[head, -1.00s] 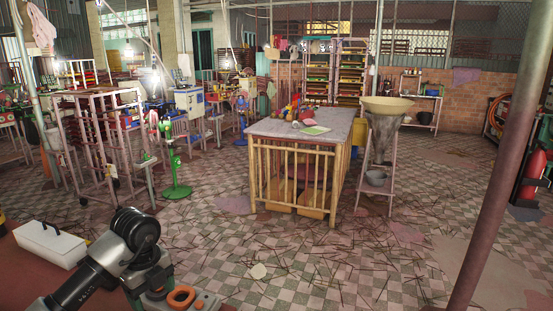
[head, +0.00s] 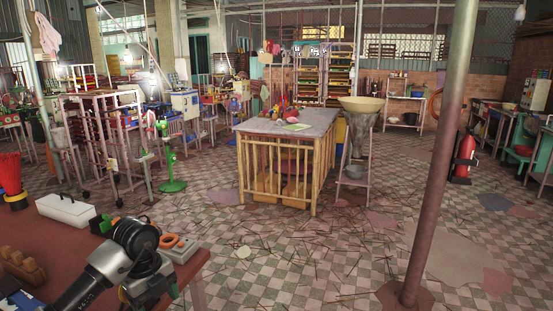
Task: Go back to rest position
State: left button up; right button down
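A dark grey and silver arm of mine (head: 108,262) comes in from the lower left, over the red-brown table (head: 90,238). Its bent joint shows, but I cannot make out gripper fingers at its end. My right arm and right gripper are outside the view. The task names no object.
A white box (head: 66,210), a red incense bundle (head: 10,175) and a grey block with orange rings (head: 181,251) are on the near table. A pole (head: 440,150) stands right. A bamboo-sided table (head: 275,170) stands ahead, with checkered floor (head: 330,245) between.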

pick_arm(q)
jog(key=d+f+n+t+h, duration=0.1)
jog(key=d+f+t+h, duration=0.1)
jog(key=d+f+h, duration=1.15)
jog(key=s+a+f+n+t+y, duration=0.2)
jog(key=a+f+n+t, duration=0.1)
jog(key=f+n+t, duration=0.4)
jog(key=s+a+f+n+t+y, duration=0.1)
jog(key=a+f+n+t+y, duration=0.2)
jog(key=f, duration=0.7)
jog(key=s+a+f+n+g+y, duration=0.25)
jog(key=s+f+n+y, duration=0.2)
jog(key=s+f, duration=0.45)
jog(key=s+a+f+n+g+y, duration=0.1)
jog(key=s+a+f+n+y, duration=0.3)
jog(key=s+f, duration=0.45)
jog(key=s+f+n+g, duration=0.1)
jog(key=s+f+g, duration=0.2)
jog(key=s, duration=0.9)
jog(key=s+f+n+g+y, duration=0.1)
jog(key=s+f+g, duration=0.3)
jog(key=s, duration=0.9)
jog(key=shift+d+f+n, duration=0.2)
jog(key=shift+f+n, duration=0.55)
jog(key=shift+f, duration=0.05)
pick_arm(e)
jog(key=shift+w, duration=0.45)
